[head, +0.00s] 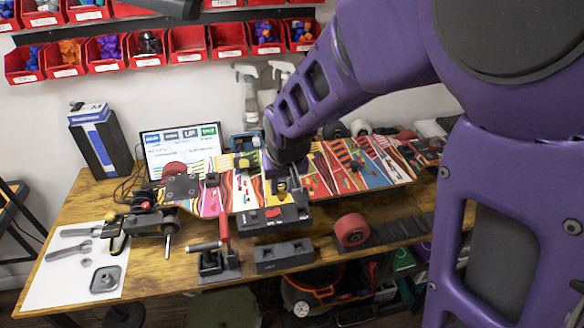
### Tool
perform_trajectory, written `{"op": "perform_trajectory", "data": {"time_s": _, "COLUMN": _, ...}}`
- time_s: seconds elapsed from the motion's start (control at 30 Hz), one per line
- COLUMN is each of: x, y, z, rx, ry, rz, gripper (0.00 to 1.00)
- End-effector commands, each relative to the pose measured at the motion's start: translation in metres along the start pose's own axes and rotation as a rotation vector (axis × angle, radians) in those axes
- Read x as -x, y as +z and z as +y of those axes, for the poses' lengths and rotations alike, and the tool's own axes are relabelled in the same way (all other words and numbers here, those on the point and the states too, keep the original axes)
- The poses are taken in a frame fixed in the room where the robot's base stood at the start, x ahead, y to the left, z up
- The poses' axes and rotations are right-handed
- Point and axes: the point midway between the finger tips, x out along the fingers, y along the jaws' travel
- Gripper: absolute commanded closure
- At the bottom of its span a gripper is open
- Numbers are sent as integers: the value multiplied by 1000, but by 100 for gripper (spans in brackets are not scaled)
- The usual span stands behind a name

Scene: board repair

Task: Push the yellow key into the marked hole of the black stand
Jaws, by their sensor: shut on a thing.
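My gripper (281,183) points down at the middle of the table, at the end of my purple arm. It is shut on a small yellow piece, the yellow key (281,187), mostly hidden by the dark fingers. Just below the gripper in the picture is a black stand (252,222) with a red piece on top. The key is above or at the stand's back part; I cannot tell if it touches. The marked hole cannot be made out at this size.
A colourful skateboard deck (330,170) lies behind the stand. A black block (285,256), a red-handled clamp (219,260) and a red wheel (352,230) are near the front edge. A white mat (60,285) with tools lies left. Red bins (107,58) hang above.

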Motion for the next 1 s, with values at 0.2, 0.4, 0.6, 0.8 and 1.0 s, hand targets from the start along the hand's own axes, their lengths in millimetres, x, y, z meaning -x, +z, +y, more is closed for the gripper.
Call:
{"op": "perform_trajectory", "data": {"time_s": 0.2, "x": 2, "y": 9, "z": -16, "rx": 4, "ry": -1, "rz": 0, "gripper": 100}}
{"op": "perform_trajectory", "data": {"time_s": 0.4, "x": 5, "y": 16, "z": -30, "rx": 4, "ry": -2, "rz": 1, "gripper": 100}}
{"op": "perform_trajectory", "data": {"time_s": 0.6, "x": 8, "y": 23, "z": -42, "rx": 4, "ry": -1, "rz": 1, "gripper": 100}}
{"op": "perform_trajectory", "data": {"time_s": 0.8, "x": 10, "y": 25, "z": -46, "rx": 0, "ry": 0, "rz": 1, "gripper": 100}}
{"op": "perform_trajectory", "data": {"time_s": 1.0, "x": 10, "y": 25, "z": -45, "rx": 0, "ry": 0, "rz": 0, "gripper": 100}}
